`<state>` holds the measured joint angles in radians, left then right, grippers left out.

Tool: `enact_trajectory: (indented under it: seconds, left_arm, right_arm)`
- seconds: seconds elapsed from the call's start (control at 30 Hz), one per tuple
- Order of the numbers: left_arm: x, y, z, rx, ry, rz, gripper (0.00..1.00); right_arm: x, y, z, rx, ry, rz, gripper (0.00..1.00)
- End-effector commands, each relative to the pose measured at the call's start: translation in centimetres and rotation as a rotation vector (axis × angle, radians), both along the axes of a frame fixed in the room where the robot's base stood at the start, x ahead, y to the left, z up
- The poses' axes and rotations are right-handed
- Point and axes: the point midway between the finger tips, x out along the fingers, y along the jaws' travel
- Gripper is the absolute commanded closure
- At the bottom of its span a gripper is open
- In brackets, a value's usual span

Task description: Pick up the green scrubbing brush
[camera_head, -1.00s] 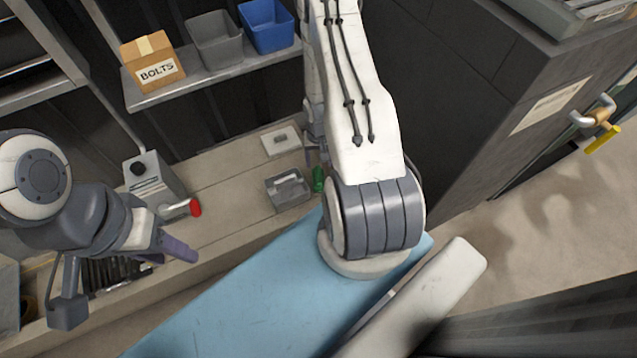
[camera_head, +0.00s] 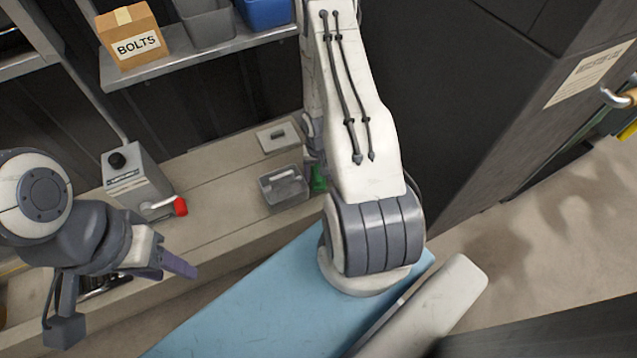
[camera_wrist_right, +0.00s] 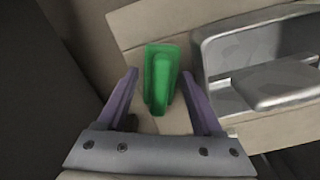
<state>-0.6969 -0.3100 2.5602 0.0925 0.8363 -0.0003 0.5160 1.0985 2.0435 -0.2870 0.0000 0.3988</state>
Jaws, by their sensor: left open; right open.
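The green scrubbing brush (camera_wrist_right: 161,78) lies on the beige bench top, beside a grey tray (camera_wrist_right: 222,62). In the head view only part of the brush (camera_head: 318,180) shows past my right arm. My right gripper (camera_wrist_right: 170,90) is open, with its purple fingers on either side of the brush's near end in the right wrist view. I cannot tell how high the fingers are above the bench. My left gripper (camera_head: 172,268) is open and empty at the left, in front of the bench.
A grey box with a red-tipped lever (camera_head: 180,206) stands on the bench at the left. A flat grey lidded piece (camera_head: 277,138) lies behind the tray. A shelf above holds a BOLTS box (camera_head: 133,38) and bins. A dark cabinet (camera_head: 470,110) stands at the right.

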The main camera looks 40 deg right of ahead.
Motion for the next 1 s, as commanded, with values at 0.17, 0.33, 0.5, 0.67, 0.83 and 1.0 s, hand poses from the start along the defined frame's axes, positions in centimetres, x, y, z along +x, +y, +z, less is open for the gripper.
enact_trajectory:
  seconds: [0.17, 0.33, 0.5, 0.67, 0.83, 1.0]
  left_arm:
    - [0.0, 0.0, -0.4, 0.000, 0.000, 0.000, 0.50]
    - [0.0, 0.0, -0.3, 0.000, 0.000, 0.000, 0.50]
    - [0.0, 0.0, -0.3, 0.000, 0.000, 0.000, 0.50]
    - [0.0, 0.0, -0.3, 0.000, 0.000, 0.000, 0.50]
    - [0.0, 0.0, 0.1, 0.000, 0.000, 0.000, 0.50]
    - [0.0, 0.0, 1.4, 0.000, 0.000, 0.000, 0.50]
  right_arm:
    - [0.0, 0.0, -0.4, -0.001, -0.001, -0.001, 0.32]
    - [0.0, 0.0, -0.3, -0.001, -0.001, -0.001, 0.55]
    - [0.0, 0.0, -0.3, -0.001, -0.001, -0.001, 1.00]
    - [0.0, 0.0, -0.3, -0.001, -0.001, -0.001, 1.00]
    - [0.0, 0.0, 0.1, -0.001, -0.001, -0.001, 1.00]
    - [0.0, 0.0, 1.4, -0.001, -0.001, -0.001, 1.00]
